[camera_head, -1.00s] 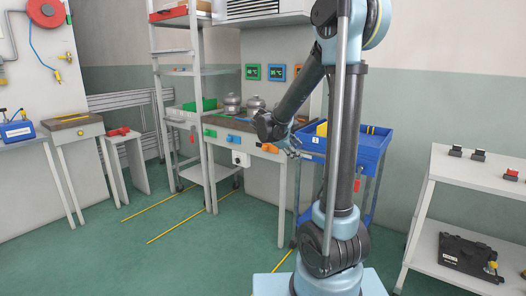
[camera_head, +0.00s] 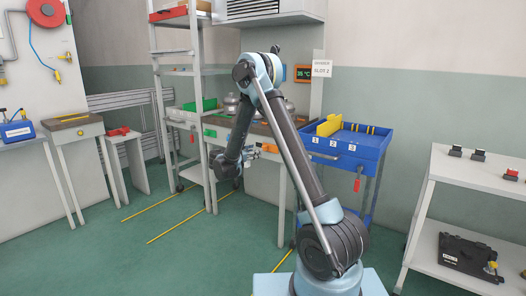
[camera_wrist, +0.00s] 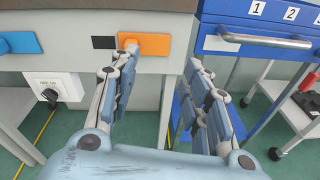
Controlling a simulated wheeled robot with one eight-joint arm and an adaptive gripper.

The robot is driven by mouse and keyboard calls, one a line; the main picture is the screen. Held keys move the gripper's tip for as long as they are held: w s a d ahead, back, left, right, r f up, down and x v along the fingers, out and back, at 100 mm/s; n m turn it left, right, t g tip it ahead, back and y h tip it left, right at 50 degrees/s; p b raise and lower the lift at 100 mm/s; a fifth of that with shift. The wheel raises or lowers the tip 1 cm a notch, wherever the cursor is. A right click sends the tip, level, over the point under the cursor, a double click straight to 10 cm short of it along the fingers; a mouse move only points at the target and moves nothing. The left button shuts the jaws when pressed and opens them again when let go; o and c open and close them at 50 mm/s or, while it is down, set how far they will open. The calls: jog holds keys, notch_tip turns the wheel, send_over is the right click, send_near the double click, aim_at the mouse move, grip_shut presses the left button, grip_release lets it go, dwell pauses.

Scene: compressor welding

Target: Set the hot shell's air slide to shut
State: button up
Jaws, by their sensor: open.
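In the wrist view an orange air slide (camera_wrist: 145,45) sits on the bench front, with a black patch (camera_wrist: 104,43) just left of it. A green slide (camera_head: 210,133) shows in the head view. My gripper (camera_wrist: 160,62) is open and empty in front of the bench; its left finger overlaps the orange slide's left part, and contact cannot be told. It also shows in the head view (camera_head: 256,152). Metal shells (camera_head: 231,104) stand on the bench, partly behind my arm. Which is hot cannot be told.
A white switch box with a black knob (camera_wrist: 50,92) hangs below the bench front. A blue trolley (camera_head: 344,151) with numbered slots stands close on the right. An orange-framed temperature display (camera_head: 303,73) is on the wall; the others are mostly or fully hidden by my arm.

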aim_at(263, 147)
jog(key=w+a+f+n+t, duration=0.1)
jog(key=a+f+n+t, duration=0.15)
jog(key=a, duration=0.25)
jog(key=shift+g, duration=0.45)
jog(key=x, duration=1.7)
jog(key=shift+w+d+f, duration=0.15)
jog(key=shift+w+f, duration=0.05)
jog(key=shift+f, duration=0.15)
jog(key=shift+c, duration=0.5)
grip_shut()
